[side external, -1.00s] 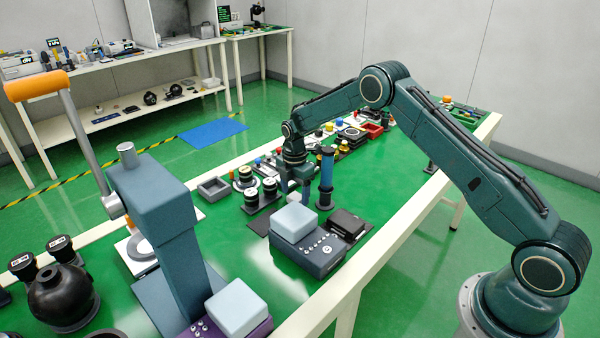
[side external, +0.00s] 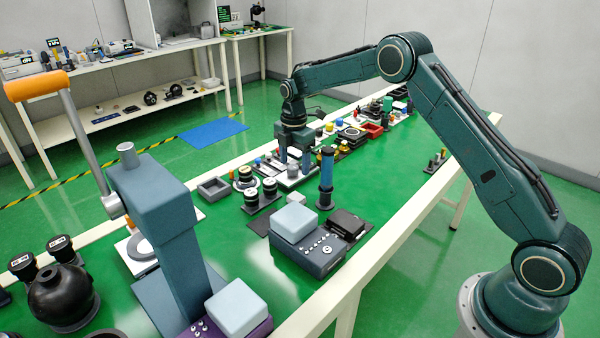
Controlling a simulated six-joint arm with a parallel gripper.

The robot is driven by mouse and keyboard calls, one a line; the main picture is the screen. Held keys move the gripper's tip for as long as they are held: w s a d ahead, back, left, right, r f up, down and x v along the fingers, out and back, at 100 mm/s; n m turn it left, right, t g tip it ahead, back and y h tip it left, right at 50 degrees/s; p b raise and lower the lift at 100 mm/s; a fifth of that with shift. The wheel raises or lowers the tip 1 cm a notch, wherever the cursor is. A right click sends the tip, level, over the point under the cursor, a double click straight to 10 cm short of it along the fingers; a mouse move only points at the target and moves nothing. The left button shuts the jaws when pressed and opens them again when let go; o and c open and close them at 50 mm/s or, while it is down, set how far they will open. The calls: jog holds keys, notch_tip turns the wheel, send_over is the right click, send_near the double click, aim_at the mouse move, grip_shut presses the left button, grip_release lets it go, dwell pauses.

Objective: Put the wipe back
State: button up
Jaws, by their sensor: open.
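My gripper (side external: 295,160) is open and points down above the green-topped bench, behind the blue column (side external: 326,172). Its fingers stand apart and I see nothing between them. The gripper is clear of both. I cannot tell for sure which item is the wipe; the small pale block may be it.
A black double holder with round-topped jars (side external: 262,197) and an empty grey tray (side external: 214,188) lie left of the gripper. A black box (side external: 346,224) stands beside the grey box. A red tray (side external: 372,130) and small parts crowd the far bench.

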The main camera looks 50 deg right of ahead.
dwell(0.4)
jog(key=s+a+r+m+t, duration=0.15)
jog(key=s+r+m, duration=0.25)
jog(key=s+r, duration=0.5)
jog(key=s+a+r+m+t, duration=0.1)
jog(key=s+a+r+m, duration=0.25)
jog(key=s+r, duration=0.65)
jog(key=s+a+r+m+t, duration=0.1)
jog(key=s+m, duration=0.4)
jog(key=s, duration=0.6)
jog(key=s+a+m+t, duration=0.1)
jog(key=s+m, duration=0.4)
jog(key=s, duration=0.5)
jog(key=shift+s+r+t, duration=0.35)
jog(key=shift+r+t, duration=0.05)
jog(key=shift+t, duration=0.15)
